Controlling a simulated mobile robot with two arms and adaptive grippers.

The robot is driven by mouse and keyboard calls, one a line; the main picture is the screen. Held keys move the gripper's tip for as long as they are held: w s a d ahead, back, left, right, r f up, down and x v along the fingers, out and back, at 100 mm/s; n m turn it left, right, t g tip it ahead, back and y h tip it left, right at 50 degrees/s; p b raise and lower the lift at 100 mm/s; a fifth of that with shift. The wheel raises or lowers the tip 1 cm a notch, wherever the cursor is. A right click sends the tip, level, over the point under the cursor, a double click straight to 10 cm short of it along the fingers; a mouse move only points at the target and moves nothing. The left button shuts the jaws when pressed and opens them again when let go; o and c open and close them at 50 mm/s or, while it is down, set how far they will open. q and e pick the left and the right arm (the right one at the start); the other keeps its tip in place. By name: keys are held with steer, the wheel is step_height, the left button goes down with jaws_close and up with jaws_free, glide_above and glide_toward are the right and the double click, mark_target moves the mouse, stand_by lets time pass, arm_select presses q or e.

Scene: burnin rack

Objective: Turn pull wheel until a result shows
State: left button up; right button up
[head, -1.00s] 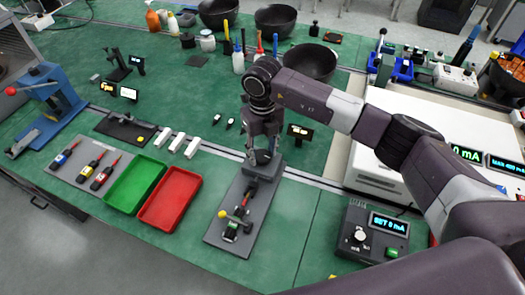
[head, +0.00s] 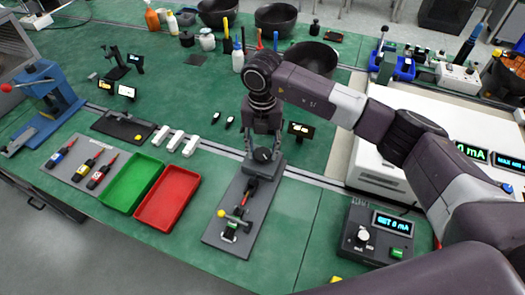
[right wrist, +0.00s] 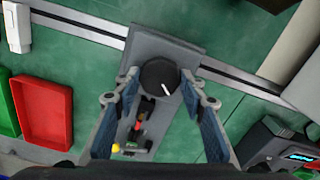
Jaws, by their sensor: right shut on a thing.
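The pull wheel (head: 262,155) is a round black knob at the far end of a long grey fixture plate (head: 216,238). In the right wrist view, the wheel (right wrist: 157,74) has a white mark pointing to the lower right. My right gripper (head: 263,151) comes down over the wheel and is shut on it, with a finger at either side, as the right wrist view (right wrist: 160,77) also shows. A dark tool with a red part (head: 249,187) lies along the plate by a yellow knob (head: 221,213). A small display (head: 300,130) stands behind the fixture; its text is too small to read. My left gripper is out of view.
A red tray (head: 194,180) and a green tray (head: 107,198) lie left of the fixture. Several tools lie on a grey mat (head: 57,173). A control box (head: 352,262) stands to the right. Green bench surface is free between fixture and box.

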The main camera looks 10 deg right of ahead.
mark_target(262, 153)
steer(key=m, duration=0.4)
steer(key=shift+m+b, duration=0.3)
steer(key=shift+b, duration=0.1)
steer(key=shift+m, duration=1.6)
steer(key=shift+r+m, duration=0.1)
steer(key=shift+m, duration=0.2)
steer(key=o, duration=1.2)
steer(key=shift+c, duration=0.2)
step_height(262, 153, up, 12)
